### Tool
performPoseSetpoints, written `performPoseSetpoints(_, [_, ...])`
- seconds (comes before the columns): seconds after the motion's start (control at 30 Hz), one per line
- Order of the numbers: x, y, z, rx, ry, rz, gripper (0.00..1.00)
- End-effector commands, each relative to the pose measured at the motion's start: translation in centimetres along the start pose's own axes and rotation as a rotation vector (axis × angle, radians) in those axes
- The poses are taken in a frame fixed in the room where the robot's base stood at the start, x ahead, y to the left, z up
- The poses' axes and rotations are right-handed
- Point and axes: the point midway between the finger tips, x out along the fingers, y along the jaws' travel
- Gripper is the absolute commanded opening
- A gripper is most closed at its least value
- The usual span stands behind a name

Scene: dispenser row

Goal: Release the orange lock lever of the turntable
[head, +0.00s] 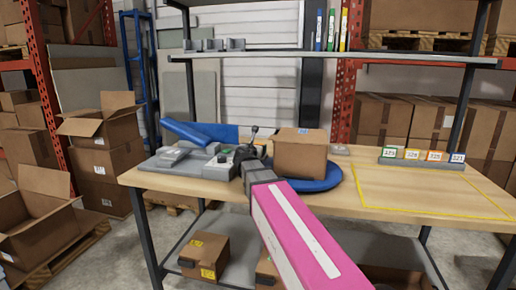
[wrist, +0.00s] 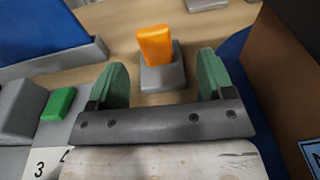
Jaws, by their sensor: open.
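The orange lock lever (wrist: 155,45) stands up from a small grey base (wrist: 163,75) on the wooden table. In the wrist view it lies ahead of my gripper (wrist: 162,64), between the lines of the two green fingers. My gripper is open and empty, and I see no contact with the lever. The blue turntable (head: 322,184) carries a cardboard box (head: 300,155); a blue edge (wrist: 236,44) and the box (wrist: 288,70) show at the right of the wrist view. In the head view, my gripper (head: 243,155) is left of the box, and I cannot make out the lever.
A grey unit with a green button (wrist: 58,104) and a numbered label is close at the left of the wrist view. A blue chute (head: 186,133) stands at the table's left. A rack of labelled cards (head: 420,160) stands at the right, behind a clear yellow-outlined area (head: 430,190).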

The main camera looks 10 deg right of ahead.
Motion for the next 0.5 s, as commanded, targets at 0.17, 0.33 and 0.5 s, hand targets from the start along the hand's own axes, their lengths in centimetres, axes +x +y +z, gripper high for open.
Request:
performPoseSetpoints(0.17, [0.5, -0.2, 1.3, 0.001, 0.124, -0.006, 0.74])
performPoseSetpoints(0.33, [0.4, 0.0, 1.9, -0.006, 0.219, 0.021, 0.74])
performPoseSetpoints(0.5, [0.3, 0.2, 2.0, -0.012, 0.259, 0.039, 0.74])
